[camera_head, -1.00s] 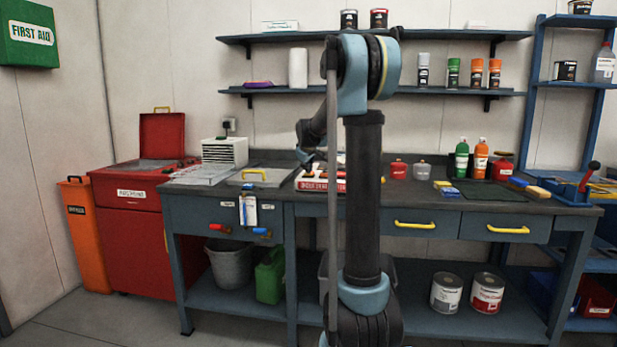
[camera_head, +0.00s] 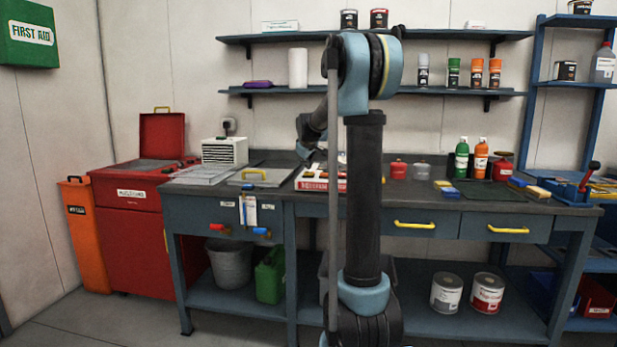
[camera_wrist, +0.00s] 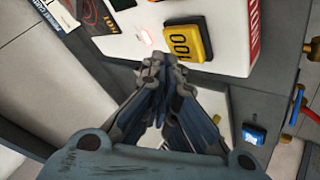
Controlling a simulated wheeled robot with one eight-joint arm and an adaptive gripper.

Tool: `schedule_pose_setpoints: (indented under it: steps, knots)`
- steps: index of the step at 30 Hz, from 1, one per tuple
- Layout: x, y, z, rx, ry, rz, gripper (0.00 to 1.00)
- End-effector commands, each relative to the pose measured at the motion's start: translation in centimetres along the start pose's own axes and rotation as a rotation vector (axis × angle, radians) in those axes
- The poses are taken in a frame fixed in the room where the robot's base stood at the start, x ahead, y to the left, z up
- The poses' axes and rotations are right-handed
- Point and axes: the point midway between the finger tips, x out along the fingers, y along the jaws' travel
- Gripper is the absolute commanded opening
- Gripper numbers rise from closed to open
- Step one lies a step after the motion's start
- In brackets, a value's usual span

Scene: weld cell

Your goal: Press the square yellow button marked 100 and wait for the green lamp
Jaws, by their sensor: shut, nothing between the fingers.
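The square yellow button marked 100 (camera_wrist: 187,41) sits on a white panel (camera_wrist: 118,45) with a red side bearing white letters, in the upper middle of the wrist view. My gripper (camera_wrist: 165,72) is shut and empty. Its fingertips appear just below and left of the button in that view; I cannot tell whether they touch it. A small lamp (camera_wrist: 143,36) left of the button glows pinkish red, and no green light shows. In the head view the white and red box (camera_head: 310,184) stands on the bench, partly hidden by my arm.
The bench (camera_head: 400,202) holds red and grey small containers, spray bottles (camera_head: 462,159) and a vise-like tool at right. A dark book or box (camera_wrist: 95,15) lies beside the panel. A blue tag or switch (camera_wrist: 253,134) is at lower right of the wrist view.

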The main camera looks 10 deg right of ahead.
Motion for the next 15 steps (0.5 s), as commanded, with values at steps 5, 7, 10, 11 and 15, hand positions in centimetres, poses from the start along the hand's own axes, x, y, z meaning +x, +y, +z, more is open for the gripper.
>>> schedule_pose_setpoints:
  steps: [5, 7, 10, 11, 15]
  knots:
    - [-0.1, 0.1, -0.1, 0.0, 0.0, 0.0, 0.0]
    - [-0.4, 0.3, -0.3, 0.0, 0.0, 0.0, 0.0]
    - [-1.0, 0.7, -0.7, 0.0, 0.0, 0.0, 0.0]
    - [-1.2, 0.8, -0.8, 0.0, 0.0, 0.0, 0.0]
    - [-1.9, 1.4, -1.4, 0.0, 0.0, 0.0, 0.0]
